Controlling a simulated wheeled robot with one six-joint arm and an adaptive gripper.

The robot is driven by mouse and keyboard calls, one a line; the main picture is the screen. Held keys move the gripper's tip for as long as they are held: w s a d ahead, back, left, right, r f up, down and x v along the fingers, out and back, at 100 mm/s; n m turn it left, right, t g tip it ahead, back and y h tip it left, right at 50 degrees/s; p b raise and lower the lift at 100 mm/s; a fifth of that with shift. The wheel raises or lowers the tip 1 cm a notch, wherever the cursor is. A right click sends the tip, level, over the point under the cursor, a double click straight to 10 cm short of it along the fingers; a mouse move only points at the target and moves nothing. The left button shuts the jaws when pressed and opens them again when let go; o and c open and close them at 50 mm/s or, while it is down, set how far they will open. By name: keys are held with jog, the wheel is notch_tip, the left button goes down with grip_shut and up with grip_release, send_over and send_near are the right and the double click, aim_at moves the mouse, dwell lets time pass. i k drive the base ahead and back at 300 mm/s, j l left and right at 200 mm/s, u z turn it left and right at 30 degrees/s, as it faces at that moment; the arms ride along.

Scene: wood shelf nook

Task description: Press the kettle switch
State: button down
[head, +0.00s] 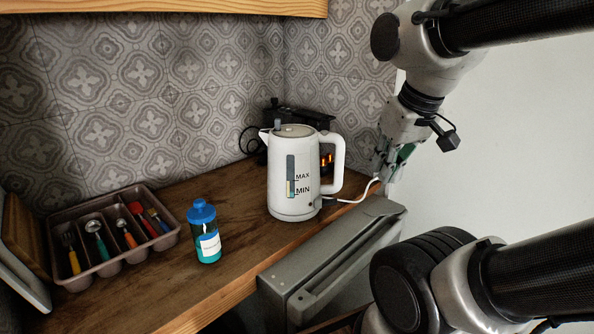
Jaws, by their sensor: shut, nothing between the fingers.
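A white kettle (280,180) stands upright on the wooden counter, spout to the left and handle (338,165) to the right. A level window with MAX and MIN marks shows on its front. A small dark part (318,203) sits low on its right side, below the handle; I cannot tell whether it is the switch. My gripper (384,176) points down to the right of the kettle, apart from the handle. It is shut and empty. Its fingertips are small in this view.
A dark appliance (309,117) with an orange glow stands behind the kettle. A white cord (358,198) runs right from its base. A blue-capped bottle (204,232) and a cutlery tray (77,283) stand left. A grey panel (330,265) juts out in front. A wooden shelf (200,5) hangs above.

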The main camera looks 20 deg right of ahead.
aim_at(328, 202)
jog(key=k+j, duration=0.15)
jog(key=k, duration=0.25)
jog(key=k+j+u, duration=0.1)
jog(key=k, duration=0.3)
